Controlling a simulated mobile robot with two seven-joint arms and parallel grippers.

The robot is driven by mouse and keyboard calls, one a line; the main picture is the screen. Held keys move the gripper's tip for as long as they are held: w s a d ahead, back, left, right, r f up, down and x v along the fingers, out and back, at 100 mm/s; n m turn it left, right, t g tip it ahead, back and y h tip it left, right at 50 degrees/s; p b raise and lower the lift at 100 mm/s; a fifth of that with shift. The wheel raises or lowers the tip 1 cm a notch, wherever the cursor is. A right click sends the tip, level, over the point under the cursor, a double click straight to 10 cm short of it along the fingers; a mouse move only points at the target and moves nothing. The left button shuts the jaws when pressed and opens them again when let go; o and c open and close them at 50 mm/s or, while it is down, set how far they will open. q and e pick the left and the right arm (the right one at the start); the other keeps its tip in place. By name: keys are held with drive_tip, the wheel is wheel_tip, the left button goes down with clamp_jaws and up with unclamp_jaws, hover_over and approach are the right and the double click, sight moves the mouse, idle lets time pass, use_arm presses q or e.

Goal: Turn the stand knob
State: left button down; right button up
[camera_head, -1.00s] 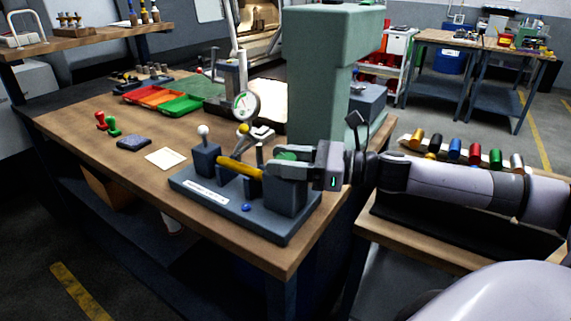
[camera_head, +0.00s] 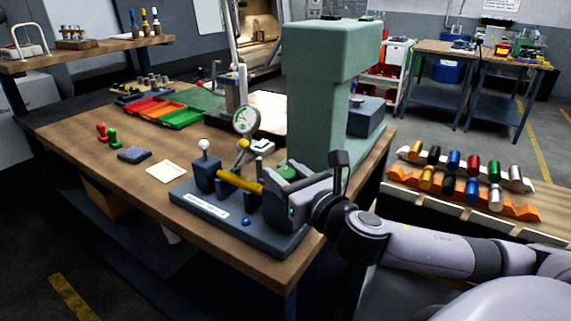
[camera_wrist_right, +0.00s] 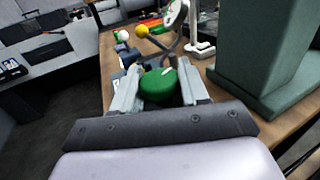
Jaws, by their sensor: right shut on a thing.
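The green stand knob (camera_head: 287,173) is at the right end of the dark bench stand (camera_head: 216,205), beside the upright block. In the right wrist view the round green knob (camera_wrist_right: 158,88) sits between the two pale fingers, with a small white mark near its far edge. My right gripper (camera_head: 284,183) is shut on the knob; its fingers partly cover it in the head view. A yellow cylinder (camera_head: 240,181) lies across the stand. A dial gauge (camera_head: 246,121) rises behind it. My left gripper is not in view.
A tall green column (camera_head: 318,105) stands close behind my right gripper. A white-balled lever (camera_head: 203,145) and a blue button (camera_head: 246,222) are on the stand. Red, orange and green trays (camera_head: 182,118) lie farther back. The bench front left is mostly clear.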

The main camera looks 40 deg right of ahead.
drive_tip(key=m+h, duration=0.1)
drive_tip(key=m+h+p, duration=0.1)
drive_tip(key=shift+a+r+h, duration=0.15)
drive_tip(key=shift+r+h, duration=0.1)
drive_tip(key=shift+h, duration=0.15)
drive_tip(key=m+g+h+p, duration=0.1)
drive_tip(key=h, duration=0.1)
drive_tip(key=shift+f+m+h, duration=0.1)
drive_tip(key=shift+m+h, duration=0.2)
drive_tip(key=shift+f+m+g+h+p, duration=0.1)
drive_tip(key=shift+m+g+h+p, duration=0.1)
drive_tip(key=shift+m+g+h, duration=0.65)
drive_tip(key=shift+m+g+h+p, duration=0.3)
drive_tip(key=shift+m+h, duration=0.55)
drive_tip(key=shift+h, duration=0.7)
drive_tip(key=shift+g, duration=0.25)
drive_tip(key=o, duration=1)
